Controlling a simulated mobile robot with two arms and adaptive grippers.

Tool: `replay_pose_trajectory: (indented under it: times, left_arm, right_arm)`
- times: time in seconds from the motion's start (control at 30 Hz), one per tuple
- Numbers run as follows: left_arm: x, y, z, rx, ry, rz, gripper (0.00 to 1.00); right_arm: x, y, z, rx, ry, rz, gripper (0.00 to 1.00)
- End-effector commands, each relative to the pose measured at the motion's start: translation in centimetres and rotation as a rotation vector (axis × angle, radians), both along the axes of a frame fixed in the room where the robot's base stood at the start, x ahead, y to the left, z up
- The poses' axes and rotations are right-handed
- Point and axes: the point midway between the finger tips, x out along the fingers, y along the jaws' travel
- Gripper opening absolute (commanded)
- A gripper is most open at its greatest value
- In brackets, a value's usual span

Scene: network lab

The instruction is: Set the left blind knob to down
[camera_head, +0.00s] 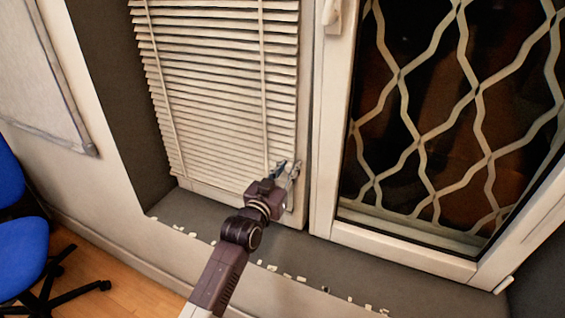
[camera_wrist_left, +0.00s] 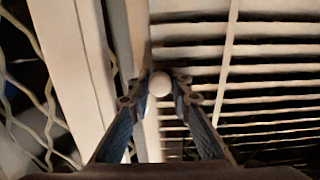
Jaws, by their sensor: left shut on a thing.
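The left window blind (camera_head: 220,95) has pale horizontal slats and hangs over most of its window. My left gripper (camera_head: 284,168) is at the lower right edge of this blind, and its fingers hide what they hold in the head view. In the left wrist view the left gripper (camera_wrist_left: 160,88) is shut on a small round white knob (camera_wrist_left: 159,84), one fingertip on each side. The slats (camera_wrist_left: 260,80) show right behind it. My right gripper is in neither view.
A window with a wavy metal lattice (camera_head: 430,130) stands to the right, in a white frame. The dark sill (camera_head: 290,250) runs below, with small pale chips along its edge. A blue chair (camera_head: 22,240) stands at the left on the wooden floor.

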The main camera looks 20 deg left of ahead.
Motion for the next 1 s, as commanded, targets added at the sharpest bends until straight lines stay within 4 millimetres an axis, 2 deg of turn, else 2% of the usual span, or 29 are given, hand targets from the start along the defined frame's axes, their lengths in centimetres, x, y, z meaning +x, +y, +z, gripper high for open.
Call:
replay_pose_trajectory:
  times: [0.03,0.27,0.3,0.47,0.77,0.87,1.0]
  left_arm:
    - [0.0,0.0,-0.5,0.002,0.009,0.0,0.0]
    - [-0.1,0.0,-0.7,0.003,0.013,0.0,0.0]
    - [-0.1,0.0,-0.7,0.003,0.014,0.0,0.2]
    - [-0.1,0.0,-0.6,0.002,0.011,0.0,0.35]
    - [-0.2,0.0,-0.4,0.002,0.008,0.0,0.35]
    - [-1.1,0.1,-0.4,0.002,0.007,0.0,0.35]
    - [-3.4,0.3,-0.5,0.003,0.009,0.0,0.35]
  right_arm:
    - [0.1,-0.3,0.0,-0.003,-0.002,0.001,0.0]
    - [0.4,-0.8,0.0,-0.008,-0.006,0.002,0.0]
    - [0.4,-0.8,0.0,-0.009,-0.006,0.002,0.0]
    - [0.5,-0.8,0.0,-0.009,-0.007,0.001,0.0]
    - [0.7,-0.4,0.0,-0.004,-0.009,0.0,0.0]
    - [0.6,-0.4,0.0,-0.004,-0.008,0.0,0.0]
    - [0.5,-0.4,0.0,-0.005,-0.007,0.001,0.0]
